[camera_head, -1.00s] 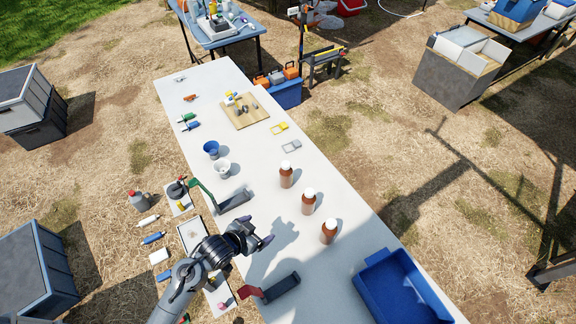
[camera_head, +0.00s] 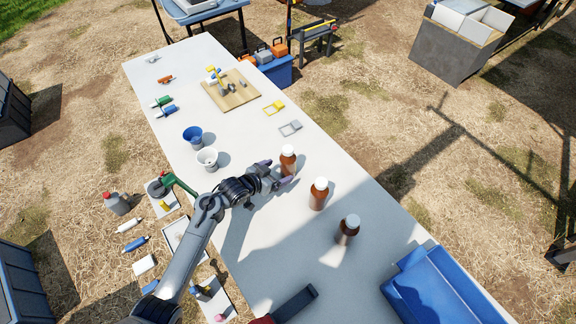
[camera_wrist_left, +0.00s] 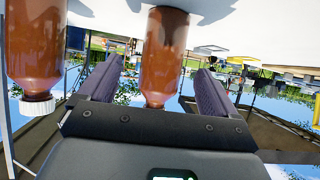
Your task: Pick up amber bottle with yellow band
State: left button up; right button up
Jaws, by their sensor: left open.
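Three amber bottles with white caps stand upright in a row on the white table: the far one (camera_head: 288,162), the middle one (camera_head: 318,195) and the near one (camera_head: 347,230). I cannot make out a yellow band on any. My left gripper (camera_head: 277,174) is open at the far bottle, its fingers low over the table. In the left wrist view, which is upside down, that bottle (camera_wrist_left: 165,50) shows between the two open fingers (camera_wrist_left: 160,84), its cap end hidden by the gripper body. Another amber bottle (camera_wrist_left: 36,50) stands outside the fingers at left. My right gripper is not in view.
A blue cup (camera_head: 193,136) and a white cup (camera_head: 207,158) stand left of the gripper. A blue tray (camera_head: 440,288) lies at the near right. A wooden board (camera_head: 230,92) with small items is farther back. The table between the bottles and tray is mostly clear.

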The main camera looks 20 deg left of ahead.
pick_arm(q)
jog(key=shift+w+r+b+x, duration=0.15)
jog(key=shift+b+x, duration=0.35)
jog(key=shift+x, duration=1.2)
jog(key=shift+w+r+b+x, duration=0.15)
jog(key=shift+b+x, duration=0.35)
jog(key=shift+x, duration=1.2)
jog(key=shift+s+a, duration=0.1)
jog(key=shift+a, duration=0.05)
jog(key=c, duration=1.2)
jog(key=shift+r, duration=0.1)
jog(key=shift+c, duration=0.6)
jog(key=shift+r, duration=0.15)
